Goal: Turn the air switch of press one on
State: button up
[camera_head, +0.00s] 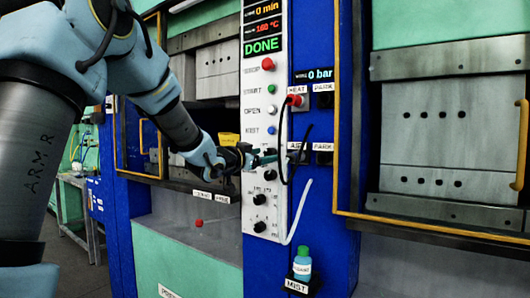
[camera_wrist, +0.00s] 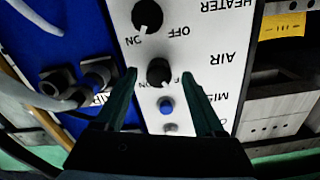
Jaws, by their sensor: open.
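The control panel (camera_head: 256,100) of the press is a tall white strip on a blue post. My gripper (camera_head: 262,159) is at the panel's middle height, just below the blue button. In the wrist view, which is upside down, the black air switch (camera_wrist: 159,72) is a round knob beside the printed word AIR. My gripper (camera_wrist: 159,76) is open, with one green finger on each side of this knob. I cannot tell whether the fingers touch it. The knob's pointer setting is unclear. In the head view my gripper largely hides the knob.
The heater knob (camera_wrist: 147,15) and the blue mist button (camera_wrist: 166,106) flank the air knob closely. The pressure display (camera_head: 318,74) reads 0 bar. Black and white hoses hang right of the panel, beside the heat plug (camera_head: 297,100). A mist bottle (camera_head: 302,264) stands low on the post.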

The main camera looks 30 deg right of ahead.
jog(key=shift+x, duration=0.85)
jog(key=shift+c, duration=0.2)
grip_shut()
